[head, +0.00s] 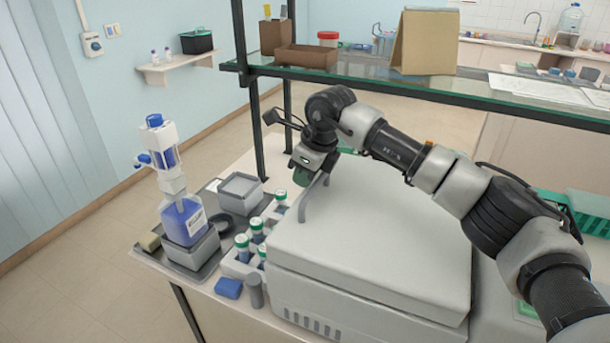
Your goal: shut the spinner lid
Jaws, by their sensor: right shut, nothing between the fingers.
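The spinner (340,308) is a large pale grey box on the bench. Its broad lid (390,240) lies flat over the body, and no open gap shows along the front edge. A grey bar handle (312,197) stands at the lid's left side. My right gripper (301,178) points down at the far end of the handle, its fingers shut and empty. I cannot tell whether they touch the handle. My right arm reaches across above the lid and hides part of its far right side. My left gripper is not in view.
Left of the spinner are a rack of green-capped tubes (242,262), a blue block (229,288) and a tray (150,258) with a blue dispenser bottle (183,220) and a grey box (240,190). A glass shelf (370,82) crosses behind, above the bench.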

